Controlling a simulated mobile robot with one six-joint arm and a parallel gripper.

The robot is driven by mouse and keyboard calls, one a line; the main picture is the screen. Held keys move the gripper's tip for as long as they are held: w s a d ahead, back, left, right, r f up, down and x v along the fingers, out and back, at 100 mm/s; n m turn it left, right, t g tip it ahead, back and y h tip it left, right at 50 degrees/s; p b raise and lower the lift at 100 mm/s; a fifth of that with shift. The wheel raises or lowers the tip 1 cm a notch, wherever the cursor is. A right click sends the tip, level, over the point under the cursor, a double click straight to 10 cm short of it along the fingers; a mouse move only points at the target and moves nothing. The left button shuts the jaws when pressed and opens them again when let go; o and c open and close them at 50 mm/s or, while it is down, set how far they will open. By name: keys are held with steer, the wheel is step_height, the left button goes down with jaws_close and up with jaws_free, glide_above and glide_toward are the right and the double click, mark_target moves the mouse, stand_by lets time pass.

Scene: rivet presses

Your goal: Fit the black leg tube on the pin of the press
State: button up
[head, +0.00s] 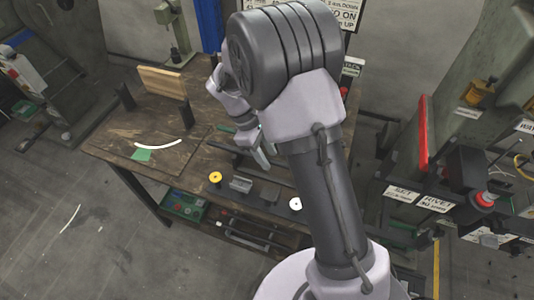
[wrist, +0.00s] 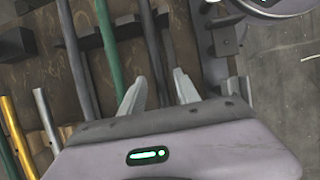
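My gripper (wrist: 157,76) is open in the wrist view, its two pale fingers apart. A dark tube (wrist: 152,40), which looks like a black leg tube, runs between the fingertips in the picture, and I see gaps on both sides. I cannot tell how far below the fingertips it lies. In the head view my gripper (head: 262,157) is low over the workbench (head: 110,147), among the tubes. The press (head: 468,160) stands at the right of the head view, beside signs reading SET and RIVET. I cannot make out its pin.
Other tubes lie beside it in the wrist view: a green one (wrist: 107,50), another dark one (wrist: 73,45), and grey and yellow ones at left. Dark holder blocks (wrist: 92,42) cross under them. A wooden block (head: 160,82) and dark posts stand on the bench.

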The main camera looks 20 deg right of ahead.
steer(key=shift+r, duration=0.3)
steer(key=s+a+r+m+t+y+p, duration=0.1)
steer(key=a+r+m+p, duration=0.15)
steer(key=r, duration=0.75)
steer(key=a+r+m+t+y+p, duration=0.1)
steer(key=r+p, duration=0.3)
steer(key=r, duration=0.6)
steer(key=s+r+m+t+y, duration=0.1)
steer(key=s+r+m+t, duration=0.2)
steer(key=s+m, duration=0.3)
steer(key=s+r+m+t+y, duration=0.2)
steer(key=s+r+m+t, duration=0.1)
steer(key=s, duration=0.9)
steer(key=r+m, duration=0.1)
steer(key=m, duration=0.1)
steer(key=shift+s+r+m+y, duration=0.2)
steer(key=shift+r+m+y, duration=0.1)
steer(key=shift+r+m, duration=0.1)
steer(key=shift+d+f, duration=0.1)
